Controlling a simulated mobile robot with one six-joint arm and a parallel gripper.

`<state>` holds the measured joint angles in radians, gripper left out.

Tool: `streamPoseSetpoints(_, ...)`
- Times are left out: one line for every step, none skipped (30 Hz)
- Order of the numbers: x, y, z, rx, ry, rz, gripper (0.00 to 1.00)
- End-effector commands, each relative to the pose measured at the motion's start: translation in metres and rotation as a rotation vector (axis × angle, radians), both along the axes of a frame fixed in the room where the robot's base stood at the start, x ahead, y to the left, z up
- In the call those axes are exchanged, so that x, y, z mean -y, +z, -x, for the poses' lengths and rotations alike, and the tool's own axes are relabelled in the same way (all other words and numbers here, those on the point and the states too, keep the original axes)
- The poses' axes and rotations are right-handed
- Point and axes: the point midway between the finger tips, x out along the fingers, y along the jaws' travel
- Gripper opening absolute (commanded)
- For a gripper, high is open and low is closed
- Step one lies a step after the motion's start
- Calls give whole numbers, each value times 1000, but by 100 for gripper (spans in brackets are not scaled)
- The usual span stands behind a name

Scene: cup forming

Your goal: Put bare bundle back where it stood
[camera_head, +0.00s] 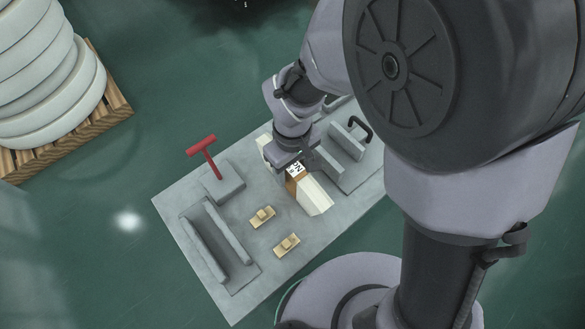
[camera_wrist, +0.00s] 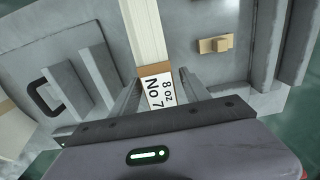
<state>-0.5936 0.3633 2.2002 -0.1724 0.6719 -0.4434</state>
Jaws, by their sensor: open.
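The bundle (camera_head: 316,195) is a long cream block with a brown band and a white label reading "8 oz No 7". It lies on the grey plate (camera_head: 180,204) in the head view, and it also shows in the wrist view (camera_wrist: 147,30). My gripper (camera_wrist: 163,85) is open, with one finger on each side of the labelled part. I cannot tell whether the fingers touch it. My wrist hides part of the bundle in the head view. A cream piece left of my wrist may be its other end.
A grey trough (camera_head: 218,240) and a block with a red T-handle (camera_head: 204,150) are at the plate's left. Two small tan blocks (camera_head: 262,217) (camera_head: 287,245) lie in front of the bundle. A grey fixture with a black handle (camera_head: 358,128) stands right.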

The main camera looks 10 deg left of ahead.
Motion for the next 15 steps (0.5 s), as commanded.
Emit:
streamPoseSetpoints(-1,21,-1,5,1,-3,54)
streamPoseSetpoints(0,31,-1,3,1,-2,54)
streamPoseSetpoints(0,43,-1,4,0,-2,54)
streamPoseSetpoints(0,52,-1,4,0,-2,54)
streamPoseSetpoints(-1,60,-1,3,-1,-2,54)
streamPoseSetpoints(-1,71,-1,4,0,-3,54)
streamPoseSetpoints(-1,77,-1,3,0,-2,54)
streamPoseSetpoints(0,83,-1,4,1,-2,54)
streamPoseSetpoints(0,90,-1,3,1,-1,54)
streamPoseSetpoints(0,94,-1,3,0,-2,54)
streamPoseSetpoints(0,97,0,2,0,-1,54)
streamPoseSetpoints(0,100,0,2,0,-1,54)
streamPoseSetpoints(0,102,0,2,0,-1,54)
streamPoseSetpoints(0,103,0,2,0,-1,54)
streamPoseSetpoints(0,103,0,2,0,-1,54)
